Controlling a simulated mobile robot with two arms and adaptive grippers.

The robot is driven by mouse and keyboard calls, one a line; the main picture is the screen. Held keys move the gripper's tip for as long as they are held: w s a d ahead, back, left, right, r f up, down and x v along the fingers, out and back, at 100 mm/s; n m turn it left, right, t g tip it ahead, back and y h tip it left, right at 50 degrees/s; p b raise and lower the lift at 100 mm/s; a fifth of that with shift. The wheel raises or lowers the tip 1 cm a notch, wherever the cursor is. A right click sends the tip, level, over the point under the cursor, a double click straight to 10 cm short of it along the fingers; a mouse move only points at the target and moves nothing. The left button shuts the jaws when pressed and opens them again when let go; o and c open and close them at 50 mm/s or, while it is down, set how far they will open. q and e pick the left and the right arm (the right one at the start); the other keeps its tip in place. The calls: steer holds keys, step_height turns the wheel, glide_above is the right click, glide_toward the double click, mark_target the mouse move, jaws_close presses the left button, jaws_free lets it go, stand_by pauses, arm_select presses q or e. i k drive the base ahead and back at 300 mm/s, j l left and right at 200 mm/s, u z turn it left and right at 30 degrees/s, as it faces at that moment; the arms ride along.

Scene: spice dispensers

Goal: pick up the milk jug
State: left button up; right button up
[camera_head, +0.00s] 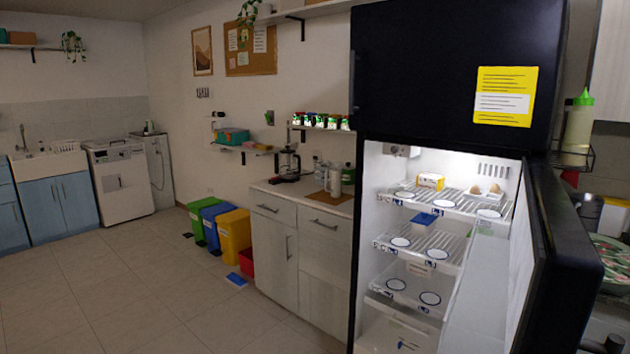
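I cannot make out a milk jug for certain. A small white container (335,181) stands on the counter left of the fridge, too small to tell whether it is a jug. The black fridge (430,60) stands with its lower door (562,240) swung open to the right. Its lit shelves hold round white, dark-rimmed discs (437,253), a yellow-and-white box (430,181) and eggs (484,189). The inner side of the door is mostly hidden. Neither of my grippers is in view.
The counter (303,195) with drawers adjoins the fridge on the left. Green, blue and yellow bins (234,235) stand beyond it, with a small blue object (236,280) on the floor. The tiled floor (130,285) at left is clear.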

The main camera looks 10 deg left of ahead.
mark_target(336, 169)
steer(key=i+j, duration=1.1)
steer(key=i, duration=0.2)
steer(key=i+j, duration=0.1)
steer(key=i, duration=0.25)
